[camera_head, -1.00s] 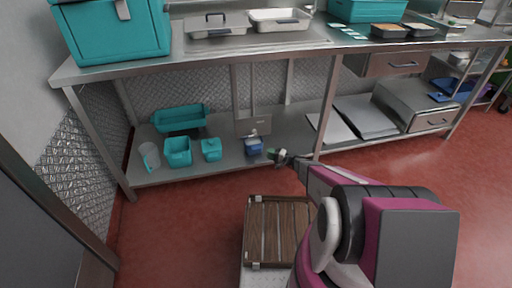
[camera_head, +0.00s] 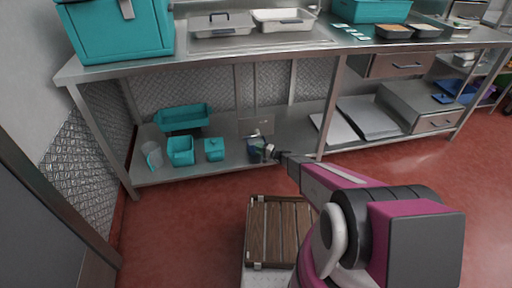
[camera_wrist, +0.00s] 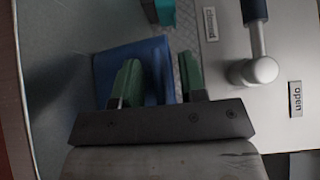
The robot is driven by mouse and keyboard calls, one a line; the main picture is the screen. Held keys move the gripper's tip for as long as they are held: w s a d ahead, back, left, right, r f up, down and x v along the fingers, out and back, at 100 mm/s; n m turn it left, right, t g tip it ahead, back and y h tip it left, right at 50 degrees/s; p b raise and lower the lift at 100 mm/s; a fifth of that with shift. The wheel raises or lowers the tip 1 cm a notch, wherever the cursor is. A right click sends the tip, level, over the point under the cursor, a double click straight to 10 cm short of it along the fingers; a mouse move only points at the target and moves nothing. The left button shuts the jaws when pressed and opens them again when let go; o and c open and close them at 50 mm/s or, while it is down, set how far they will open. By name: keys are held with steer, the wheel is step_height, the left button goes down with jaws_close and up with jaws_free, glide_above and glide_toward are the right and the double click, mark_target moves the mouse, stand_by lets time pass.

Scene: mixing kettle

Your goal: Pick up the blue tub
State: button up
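The blue tub (camera_head: 255,146) stands on the lower shelf, in front of a grey metal box (camera_head: 262,122) with a lever. In the wrist view the tub (camera_wrist: 108,72) lies just ahead of my gripper (camera_wrist: 160,78). The two green fingers are apart: the left one overlaps the tub, and the right one is at its right edge. A strip of tub wall shows between them, and I see no grip on it. In the head view my gripper (camera_head: 270,152) is at the tub's right side and partly hides it.
The lever (camera_wrist: 262,68) stands close on the right, between "closed" and "open" labels. Turquoise tubs (camera_head: 180,150) (camera_head: 214,149) and a clear jug (camera_head: 152,155) stand to the left on the shelf (camera_head: 232,165). The tabletop (camera_head: 200,60) is overhead. A slatted wooden thing (camera_head: 278,230) is below.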

jaws_close()
stand_by(1.4)
